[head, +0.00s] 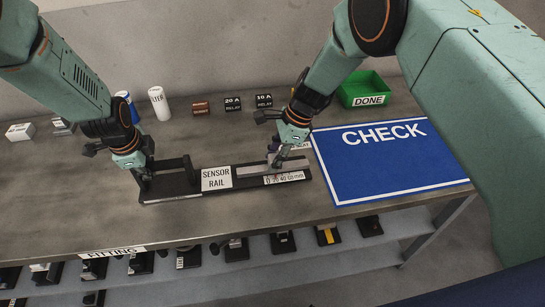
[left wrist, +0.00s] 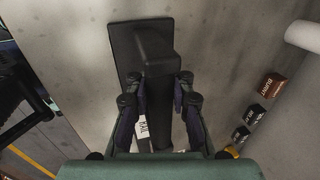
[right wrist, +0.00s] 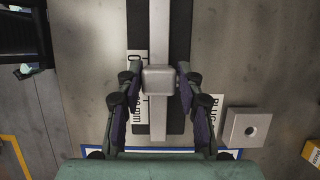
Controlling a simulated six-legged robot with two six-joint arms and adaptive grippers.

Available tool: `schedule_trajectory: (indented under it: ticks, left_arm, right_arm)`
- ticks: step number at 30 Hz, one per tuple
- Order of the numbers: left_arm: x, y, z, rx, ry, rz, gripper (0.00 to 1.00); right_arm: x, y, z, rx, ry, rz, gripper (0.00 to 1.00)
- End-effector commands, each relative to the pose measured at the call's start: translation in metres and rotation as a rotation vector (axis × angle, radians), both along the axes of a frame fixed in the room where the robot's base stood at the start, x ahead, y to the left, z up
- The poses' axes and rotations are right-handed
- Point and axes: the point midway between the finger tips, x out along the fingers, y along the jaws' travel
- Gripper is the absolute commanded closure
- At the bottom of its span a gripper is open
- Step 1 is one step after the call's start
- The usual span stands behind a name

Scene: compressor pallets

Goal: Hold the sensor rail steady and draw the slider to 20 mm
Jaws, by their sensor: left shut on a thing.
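The black sensor rail (head: 240,188) lies along the bench, with a white name label and a millimetre scale (head: 284,179) at its right part. My left gripper (head: 140,172) is shut on the rail's raised black handle (left wrist: 156,55) at the left end. The slider, a small grey block (right wrist: 159,80), sits on the pale bar (right wrist: 158,25) of the rail. My right gripper (right wrist: 157,75) is open around the slider, a finger on each side with gaps showing. In the head view the right gripper (head: 277,158) largely hides the slider, and its exact reading cannot be told.
A blue CHECK mat (head: 385,160) lies right of the rail, with a green DONE bin (head: 365,88) behind it. Relay boxes (head: 233,103), a white roll (head: 159,103) and other small parts stand at the back. Shelves with several parts run below the bench's front edge.

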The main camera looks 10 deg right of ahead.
Motion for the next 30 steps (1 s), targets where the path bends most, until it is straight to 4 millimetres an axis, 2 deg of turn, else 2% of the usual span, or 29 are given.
schedule_trajectory:
  ticks: [1, 6, 17, 20, 30]
  left_arm:
    - [0.0, 0.0, 0.0, 0.001, -0.001, -0.002, 1.0]
    - [0.0, 0.0, 0.001, 0.001, -0.001, -0.002, 1.0]
    - [0.001, 0.0, 0.001, 0.001, -0.002, -0.002, 1.0]
    - [0.001, 0.0, 0.001, 0.001, -0.002, -0.002, 1.0]
    - [0.001, 0.0, 0.001, 0.0, -0.003, -0.001, 1.0]
  right_arm:
    - [0.0, 0.0, 0.0, 0.0, 0.0, 0.001, 0.57]
    - [0.0, 0.001, 0.0, 0.0, 0.001, 0.001, 0.43]
    - [0.0, -0.001, 0.005, 0.0, 0.001, 0.001, 0.43]
    - [0.0, -0.006, 0.017, 0.0, 0.0, 0.002, 0.43]
    - [0.0, -0.033, 0.081, 0.001, 0.0, 0.001, 0.43]
